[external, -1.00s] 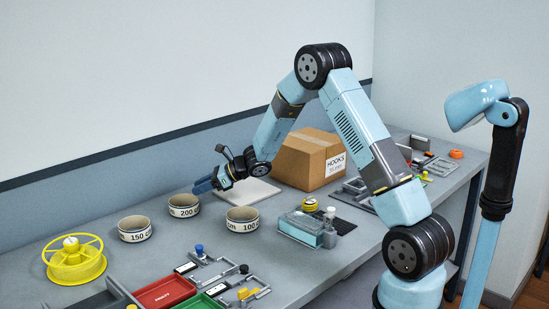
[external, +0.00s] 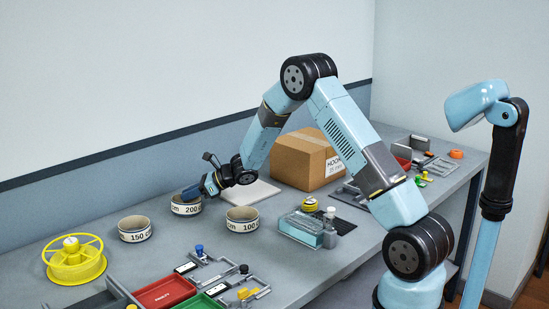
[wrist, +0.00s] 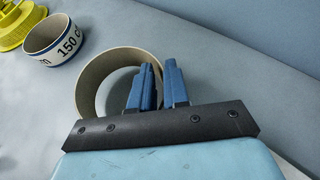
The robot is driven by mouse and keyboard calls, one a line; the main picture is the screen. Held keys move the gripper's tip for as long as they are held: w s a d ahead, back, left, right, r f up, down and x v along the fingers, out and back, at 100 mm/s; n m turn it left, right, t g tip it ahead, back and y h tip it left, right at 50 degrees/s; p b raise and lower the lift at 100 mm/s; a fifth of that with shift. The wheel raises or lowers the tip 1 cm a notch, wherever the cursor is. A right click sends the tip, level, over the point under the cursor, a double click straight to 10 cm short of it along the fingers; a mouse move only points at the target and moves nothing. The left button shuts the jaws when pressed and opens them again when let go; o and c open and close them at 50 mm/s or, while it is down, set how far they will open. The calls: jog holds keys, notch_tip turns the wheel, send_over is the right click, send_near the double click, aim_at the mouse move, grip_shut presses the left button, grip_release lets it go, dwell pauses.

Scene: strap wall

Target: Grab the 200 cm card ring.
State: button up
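The 200 cm card ring (external: 186,209) stands on the bench towards the wall, a cream band with dark edges, its label facing the camera. My gripper (external: 192,192) reaches down to the ring's right rim. In the wrist view my gripper's (wrist: 160,78) two blue fingers stand apart. The left finger overlaps the ring's opening and the right one is outside its right wall. The wall shows in the gap; contact cannot be made out.
The 150 cm ring (external: 135,229) stands to the left and the 100 cm ring (external: 242,220) to the right. A yellow spool (external: 76,259) is at far left. A pale flat board (external: 258,190) and a cardboard box (external: 305,160) lie beyond. Trays (external: 165,293) fill the front.

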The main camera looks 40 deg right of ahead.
grip_shut()
jog(key=shift+r, duration=0.55)
notch_tip(320, 180, up, 3)
jog(key=shift+s+f, duration=0.1)
jog(key=shift+f, duration=0.05)
jog(key=s+r, duration=0.1)
jog(key=r, duration=0.1)
jog(key=s+r, duration=0.1)
jog(key=s, duration=0.1)
jog(key=s+r, duration=0.2)
jog(key=shift+d+r, duration=0.3)
jog(key=shift+r, duration=0.05)
jog(key=s+r, duration=0.3)
jog(key=s, duration=0.5)
jog(key=shift+s+d+r, duration=0.3)
jog(key=shift+s+d, duration=0.05)
jog(key=shift+d, duration=0.1)
